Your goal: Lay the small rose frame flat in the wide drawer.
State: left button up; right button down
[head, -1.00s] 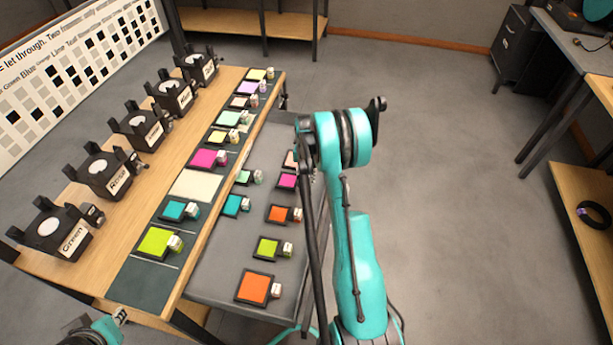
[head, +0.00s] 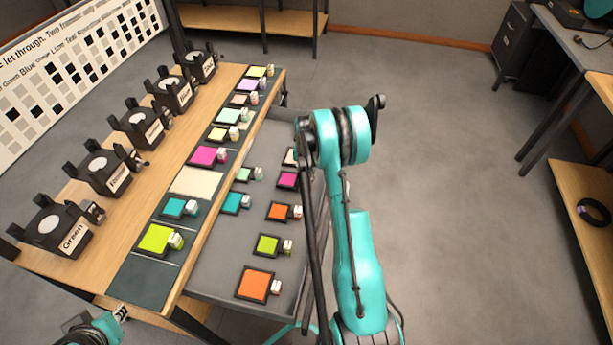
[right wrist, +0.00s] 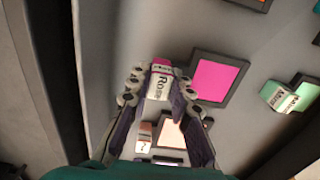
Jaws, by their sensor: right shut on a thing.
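The small rose frame, a dark square with a magenta pane (head: 288,180), lies in the wide grey drawer (head: 207,288), near its right side. In the right wrist view the rose frame (right wrist: 220,80) looks flat on the grey drawer floor, its white tab reading "Rose". My right gripper (right wrist: 158,80) is shut on that tab. In the head view my right arm hides this gripper and the tab. My left gripper (head: 121,313) is at the lower left, beside the table's front edge; its opening is unclear.
Orange (head: 257,284), lime (head: 268,245), teal (head: 235,202) and pale frames share the drawer. A pale frame (right wrist: 170,134) lies close by the right fingers. More coloured frames, including a larger magenta one (head: 207,156), line the wooden table (head: 142,215). Black lamp holders stand behind them.

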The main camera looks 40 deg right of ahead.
jog(key=shift+f, duration=0.85)
jog(key=c, duration=1.3)
grip_release()
notch_tip(320, 180, up, 12)
jog(key=shift+f, duration=0.25)
notch_tip(320, 180, up, 8)
jog(key=p, duration=0.4)
jog(key=shift+f+p, duration=0.25)
jog(key=shift+p, duration=0.1)
